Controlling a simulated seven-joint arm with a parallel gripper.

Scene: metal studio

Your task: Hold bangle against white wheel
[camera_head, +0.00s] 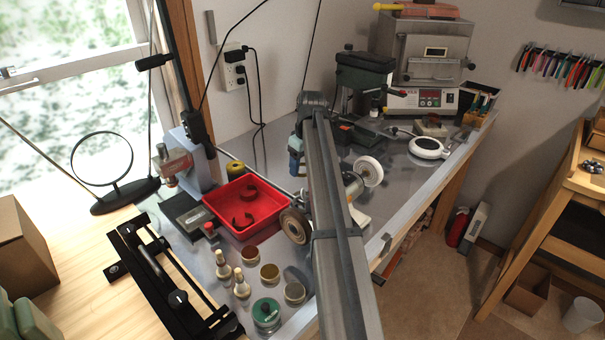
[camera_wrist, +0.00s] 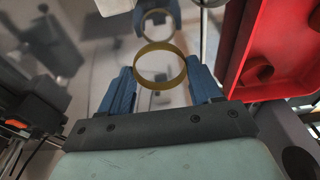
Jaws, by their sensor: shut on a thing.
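A thin brass-coloured bangle (camera_wrist: 183,72) is held between the blue fingers of my gripper (camera_wrist: 160,72) in the wrist view. Its ring opening faces the camera at a slant. In the head view, my gripper (camera_head: 295,165) is over the metal bench, left of my arm, and the bangle cannot be made out. The white wheel (camera_head: 368,171) is on the right end of the polishing motor (camera_head: 352,188), to the right of my gripper and apart from it. A brown wheel (camera_head: 295,226) is on the motor's left end.
A red tray (camera_head: 283,207) with dark curved pieces lies left of the motor; it also shows in the wrist view (camera_wrist: 235,75). A green drill press (camera_head: 362,75) and kiln (camera_head: 430,60) stand behind. Jars and bottles crowd the front. Bare metal (camera_head: 400,180) lies right of the white wheel.

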